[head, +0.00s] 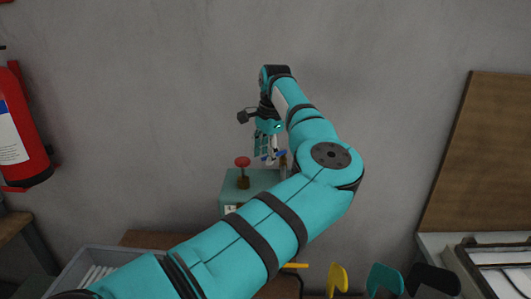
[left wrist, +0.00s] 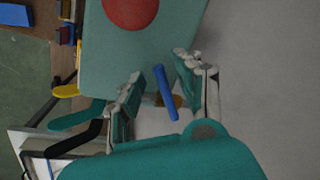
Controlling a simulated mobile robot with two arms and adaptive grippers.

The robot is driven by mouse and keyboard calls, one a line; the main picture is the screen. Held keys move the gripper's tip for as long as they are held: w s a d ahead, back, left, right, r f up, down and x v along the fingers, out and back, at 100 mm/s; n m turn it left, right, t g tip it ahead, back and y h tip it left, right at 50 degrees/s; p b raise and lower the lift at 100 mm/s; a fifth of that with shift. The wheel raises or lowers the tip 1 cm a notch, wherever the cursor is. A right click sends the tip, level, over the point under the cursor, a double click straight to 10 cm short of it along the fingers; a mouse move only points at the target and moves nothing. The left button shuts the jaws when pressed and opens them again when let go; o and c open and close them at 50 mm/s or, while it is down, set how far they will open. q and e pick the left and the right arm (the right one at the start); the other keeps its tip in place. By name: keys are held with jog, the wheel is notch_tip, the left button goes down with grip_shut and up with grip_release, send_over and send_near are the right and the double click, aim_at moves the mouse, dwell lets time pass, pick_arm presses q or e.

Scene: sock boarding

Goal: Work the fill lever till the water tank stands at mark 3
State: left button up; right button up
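A blue lever (left wrist: 166,92) stands out between the fingers of my left gripper (left wrist: 159,68) in the left wrist view. The fingers are apart, with a visible gap on each side of the lever. In the head view the left gripper (head: 267,148) hangs fingers down above the green box (head: 232,190), and a bit of the blue lever (head: 282,154) shows beside it. A red round knob (head: 242,162) stands on the box and also shows in the left wrist view (left wrist: 131,12). I cannot make out the water tank's level or marks. My right gripper is out of view.
A fire extinguisher (head: 20,130) is at the left. A grey bin (head: 72,272) is at lower left. A brown board (head: 485,150) and a tray (head: 470,280) are at the right. Yellow (head: 338,278), teal (head: 385,278) and black pieces line the bottom edge.

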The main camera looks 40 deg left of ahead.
pick_arm(q)
jog(key=shift+r, duration=0.1)
notch_tip(320, 180, up, 12)
jog(key=d, duration=0.2)
jog(key=shift+s+d+f, duration=0.15)
jog(key=shift+s+f, duration=0.05)
jog(key=shift+s, duration=0.1)
dwell(6.9)
